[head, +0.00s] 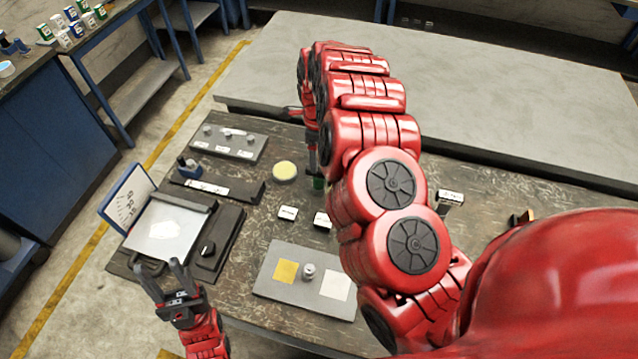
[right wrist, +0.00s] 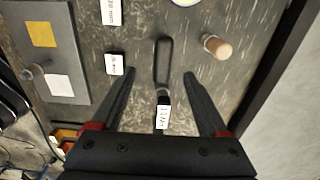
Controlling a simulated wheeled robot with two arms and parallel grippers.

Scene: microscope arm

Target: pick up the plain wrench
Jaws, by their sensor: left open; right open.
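My left gripper (head: 165,276) is open and empty at the lower left, by the scale-like device (head: 168,235).
A peg with a wooden top (right wrist: 215,46) stands right of the loop. A grey plate (head: 275,262) with yellow and white squares and a knob lies at the front. Small labelled blocks (head: 288,213), a pale yellow disc (head: 285,171) and a grey rack (head: 228,142) are nearby.

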